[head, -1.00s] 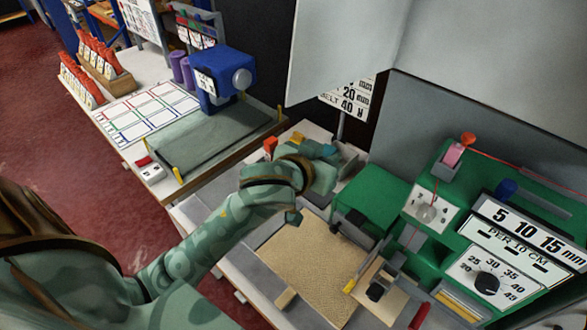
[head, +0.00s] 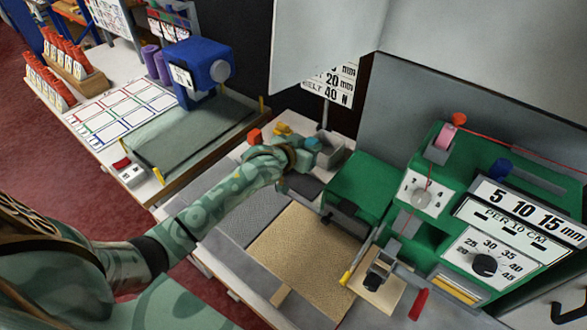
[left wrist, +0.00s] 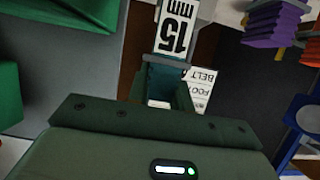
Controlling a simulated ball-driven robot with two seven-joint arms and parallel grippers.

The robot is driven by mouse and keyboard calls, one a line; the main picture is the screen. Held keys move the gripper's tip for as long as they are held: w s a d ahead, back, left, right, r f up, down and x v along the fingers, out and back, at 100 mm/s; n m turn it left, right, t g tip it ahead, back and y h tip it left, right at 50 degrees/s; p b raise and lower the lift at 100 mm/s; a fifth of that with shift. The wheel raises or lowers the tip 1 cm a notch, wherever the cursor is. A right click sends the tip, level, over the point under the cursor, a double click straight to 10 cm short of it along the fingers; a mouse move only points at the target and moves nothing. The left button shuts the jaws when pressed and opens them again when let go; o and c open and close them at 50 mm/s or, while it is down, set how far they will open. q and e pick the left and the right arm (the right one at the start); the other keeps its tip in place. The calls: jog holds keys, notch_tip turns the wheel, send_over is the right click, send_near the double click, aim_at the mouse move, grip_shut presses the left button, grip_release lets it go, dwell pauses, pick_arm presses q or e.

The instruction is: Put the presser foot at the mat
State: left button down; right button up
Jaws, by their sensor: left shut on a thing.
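My left gripper (head: 312,150) reaches in from the left over the work table, just in front of a grey open bin. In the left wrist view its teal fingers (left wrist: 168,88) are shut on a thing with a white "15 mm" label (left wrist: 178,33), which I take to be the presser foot. Its lower part is hidden between the fingers. In the head view the held thing is too small and covered to make out. A grey mat (head: 243,213) lies on the table beside the tan rug (head: 300,252), apart from the gripper. My right gripper is not in view.
A green machine (head: 365,190) with dials stands right of the gripper. An orange block (head: 254,136) and yellow pieces (head: 283,129) lie behind the arm. A sign (head: 340,85) stands at the back. A blue machine (head: 200,68) stands on the left table.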

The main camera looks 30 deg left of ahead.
pick_arm(q)
notch_tip(320, 180, down, 8)
jog(key=b, duration=0.3)
jog(key=shift+r, duration=0.15)
jog(key=c, duration=1.3)
grip_release()
jog(key=shift+o, duration=0.2)
